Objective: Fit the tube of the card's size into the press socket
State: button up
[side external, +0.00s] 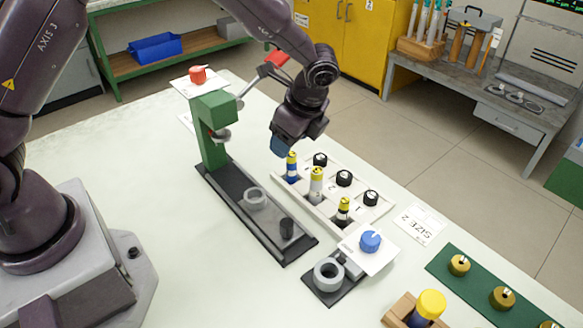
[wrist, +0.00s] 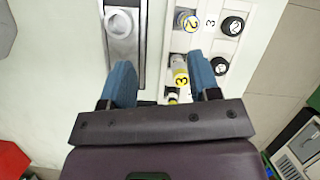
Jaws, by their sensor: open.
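A white card (side external: 420,225) reads "SIZE 2". Three upright tubes stand in a pale tray: a blue tube with a yellow top (side external: 291,168) at the back, a pale tube with a yellow top (side external: 316,186) in the middle, and a short dark tube with yellow (side external: 343,211) in front. My gripper (side external: 283,147) is open and empty, above the tray's back end.
Black round caps (side external: 343,178) stand along the tray's far side. A grey ring fixture (side external: 328,275) and a blue knob (side external: 370,241) stand in front. A green mat (side external: 478,288) with brass pieces lies at right. The table left of the press is clear.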

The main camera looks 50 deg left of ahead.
aim_at(293, 154)
jog(key=w+a+f+m, duration=0.1)
jog(key=f, duration=0.1)
jog(key=w+a+f+m, duration=0.1)
jog(key=f, duration=0.1)
jog(key=w+a+f+m, duration=0.1)
jog(key=shift+f+m+t+y, duration=0.3)
jog(key=shift+f+m+t, duration=0.1)
jog(key=shift+w+d+x, duration=0.1)
jog(key=shift+w+x, duration=0.05)
jog(key=shift+x, duration=1.25)
jog(key=shift+w+d+x, duration=0.15)
jog(key=shift+x, duration=1.25)
grip_shut()
